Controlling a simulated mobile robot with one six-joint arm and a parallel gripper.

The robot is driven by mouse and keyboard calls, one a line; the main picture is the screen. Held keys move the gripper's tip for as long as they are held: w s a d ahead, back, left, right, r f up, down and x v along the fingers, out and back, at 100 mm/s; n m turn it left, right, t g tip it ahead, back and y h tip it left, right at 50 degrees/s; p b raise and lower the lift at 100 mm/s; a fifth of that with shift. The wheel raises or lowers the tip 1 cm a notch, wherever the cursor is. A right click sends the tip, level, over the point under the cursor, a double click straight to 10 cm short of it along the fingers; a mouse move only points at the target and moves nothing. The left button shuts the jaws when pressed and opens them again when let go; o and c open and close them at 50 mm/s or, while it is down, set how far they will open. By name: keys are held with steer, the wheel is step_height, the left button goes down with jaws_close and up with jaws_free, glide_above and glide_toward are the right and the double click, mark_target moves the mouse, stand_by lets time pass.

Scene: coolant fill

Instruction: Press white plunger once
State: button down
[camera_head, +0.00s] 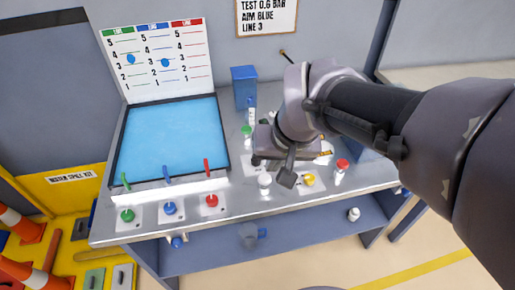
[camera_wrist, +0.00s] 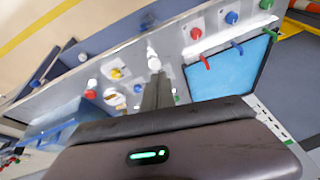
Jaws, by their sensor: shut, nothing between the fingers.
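The white plunger (camera_head: 264,184) stands upright near the front edge of the bench, left of the yellow knob. In the wrist view the white plunger (camera_wrist: 154,62) shows just beyond my fingertips. My gripper (camera_head: 287,179) is shut and empty, fingers pointing down, just right of the plunger in the head view. In the wrist view my gripper (camera_wrist: 157,80) appears as a closed pair of dark fingers. I cannot tell whether the fingertips touch the plunger. My arm hides part of the bench behind the gripper.
Green (camera_head: 127,215), blue (camera_head: 170,208) and red (camera_head: 211,200) knobs line the front left. A blue-filled tray (camera_head: 172,140) and a blue box (camera_head: 244,88) stand behind.

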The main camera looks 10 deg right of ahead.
steer(key=n+g+p, duration=0.1)
steer(key=n, duration=0.1)
glide_above(264, 177)
steer(key=s, duration=0.3)
step_height(264, 177, down, 4)
steer(key=shift+s+f+h, duration=0.15)
steer(key=shift+s+h, duration=0.15)
steer(key=shift+h, duration=0.1)
steer(key=b+x, duration=0.1)
steer(key=x, duration=0.3)
steer(key=b+x, duration=0.2)
steer(key=x, duration=0.2)
steer(key=s+b+x, duration=0.1)
steer(key=x, duration=0.3)
steer(key=shift+w+f+b, duration=0.15)
steer(key=shift+f+b, duration=0.25)
steer(key=shift+f, duration=0.65)
